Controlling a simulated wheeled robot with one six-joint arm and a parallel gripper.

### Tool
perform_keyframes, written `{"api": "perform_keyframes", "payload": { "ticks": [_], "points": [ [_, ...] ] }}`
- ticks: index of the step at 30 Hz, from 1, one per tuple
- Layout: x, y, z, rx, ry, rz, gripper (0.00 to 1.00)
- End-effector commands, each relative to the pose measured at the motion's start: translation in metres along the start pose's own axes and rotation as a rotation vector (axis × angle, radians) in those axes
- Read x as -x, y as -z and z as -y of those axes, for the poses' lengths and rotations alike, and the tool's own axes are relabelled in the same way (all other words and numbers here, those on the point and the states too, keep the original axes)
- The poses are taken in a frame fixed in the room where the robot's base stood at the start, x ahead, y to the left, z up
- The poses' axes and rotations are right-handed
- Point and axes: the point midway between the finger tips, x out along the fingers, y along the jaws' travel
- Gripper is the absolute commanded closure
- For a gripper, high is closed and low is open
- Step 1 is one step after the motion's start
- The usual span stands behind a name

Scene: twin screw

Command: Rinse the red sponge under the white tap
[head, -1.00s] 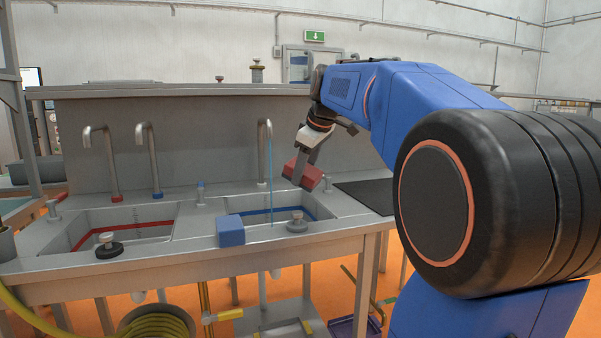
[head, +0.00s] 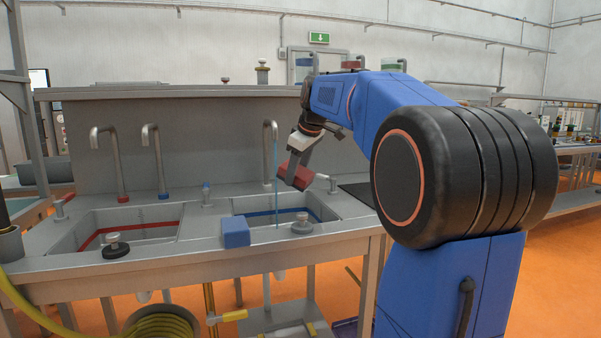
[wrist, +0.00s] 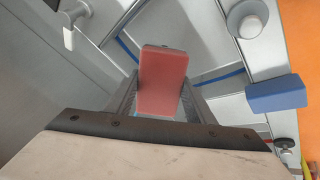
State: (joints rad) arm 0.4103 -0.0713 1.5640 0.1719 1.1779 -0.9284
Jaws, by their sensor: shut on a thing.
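The red sponge (head: 298,172) is a red block held in my gripper (head: 293,174), which is shut on it above the right basin (head: 325,213). In the wrist view the sponge (wrist: 162,82) sits between the two fingers. The white tap (head: 270,128) is the rightmost curved spout, and a thin blue water stream (head: 276,190) falls from it towards the basin's front. In the head view the sponge is just right of the stream. I cannot tell whether they touch.
A blue block (head: 236,233) stands on the front rim between the basins. A grey plug (head: 302,227) and a black plug (head: 115,248) sit on the front rim. The red-based tap (head: 121,165) and blue-based tap (head: 161,165) stand left, with no water visible.

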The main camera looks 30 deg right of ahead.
Motion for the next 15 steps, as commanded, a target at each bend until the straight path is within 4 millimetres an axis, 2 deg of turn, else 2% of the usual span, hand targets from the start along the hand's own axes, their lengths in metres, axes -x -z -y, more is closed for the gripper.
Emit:
{"api": "perform_keyframes", "payload": {
  "ticks": [15],
  "points": [
    [-0.027,0.027,-0.018,0.000,0.000,0.000,0.69]
  ]
}}
